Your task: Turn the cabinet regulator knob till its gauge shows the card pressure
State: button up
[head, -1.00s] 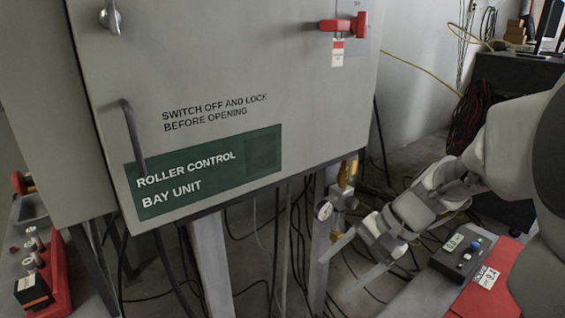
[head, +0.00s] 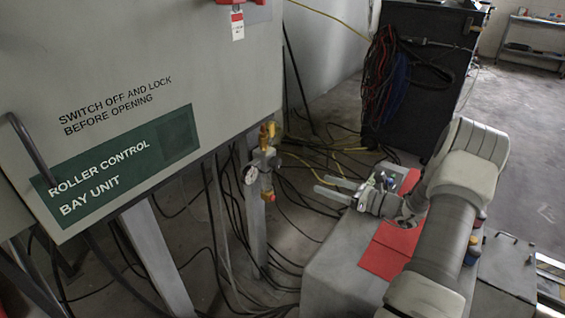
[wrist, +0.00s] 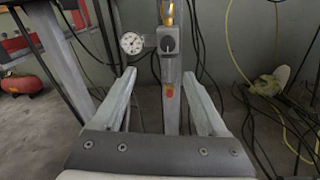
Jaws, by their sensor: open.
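The regulator is a grey block on a post under the cabinet, at the middle of the head view (head: 265,158). In the wrist view its grey face with a dark round centre, which looks like the knob (wrist: 169,44), faces me. The white dial gauge (wrist: 131,43) sits just left of it and also shows in the head view (head: 251,175); its reading is too small to tell. My gripper (head: 319,184) is open and empty, right of the regulator and apart from it. In the wrist view the fingers (wrist: 158,75) point toward the regulator, their tips below the knob.
The cabinet (head: 150,60) overhangs at left. A brass fitting (head: 267,132) tops the regulator; a red and yellow part (head: 268,196) hangs below. Loose cables cover the floor. A grey bench with a red sheet (head: 385,262) lies under my arm. No pressure card is readable now.

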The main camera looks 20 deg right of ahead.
aim_at(279, 164)
jog(key=shift+m+t, duration=0.5)
jog(key=b+x, duration=0.1)
jog(key=x, duration=0.4)
jog(key=b+x, duration=0.1)
jog(key=x, duration=0.5)
jog(key=d+f+b+x, duration=0.1)
jog(key=x, duration=0.4)
jog(key=shift+w+a+b, duration=0.2)
jog(key=shift+w+b, duration=0.1)
jog(key=shift+w, duration=0.35)
grip_shut()
jog(key=m+p, duration=0.2)
jog(key=p, duration=0.1)
jog(key=shift+r, duration=0.25)
jog(key=shift+f+m+p, duration=0.3)
jog(key=shift+m+p, duration=0.35)
jog(key=shift+m, duration=0.55)
grip_release()
